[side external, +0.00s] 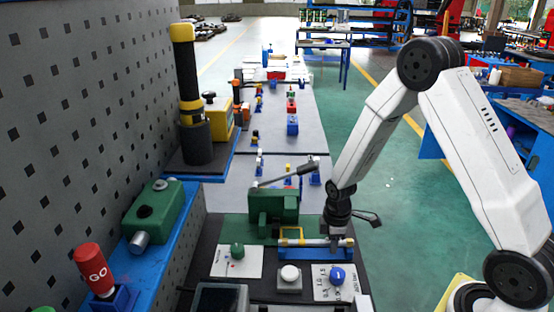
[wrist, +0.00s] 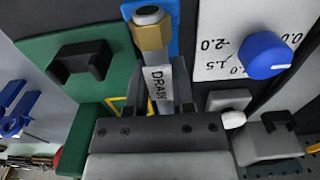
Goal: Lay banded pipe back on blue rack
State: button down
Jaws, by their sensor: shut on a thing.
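The banded pipe (side external: 308,242) is a short silver pipe with a yellowish end, lying level along the top of the blue rack (side external: 318,255) in the side view. I cannot tell whether it rests on the rack or hangs just above it. My gripper (side external: 334,238) points down and is shut on the pipe toward its right part. In the wrist view my gripper (wrist: 167,92) has a finger on each side of the pipe (wrist: 159,78), which shows a brass hex end and a white label with dark letters. Part of the blue rack (wrist: 129,10) shows behind it.
A green vise-like block (side external: 272,207) with a grey lever stands just behind the rack. A yellow frame (side external: 291,231) is beside the pipe. In front are a panel with a blue knob (side external: 337,275), a white button (side external: 289,274) and a green knob (side external: 237,251).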

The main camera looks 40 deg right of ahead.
dwell(0.3)
jog(key=shift+c, duration=2)
grip_release()
jog(key=shift+r, duration=3.85)
jog(key=s+a+r+m+t, duration=0.2)
jog(key=s+a+r+m, duration=0.3)
jog(key=s+a+m, duration=0.2)
jog(key=shift+s+r+m+t, duration=0.35)
jog(key=shift+s+m, duration=0.3)
jog(key=shift+m, duration=0.35)
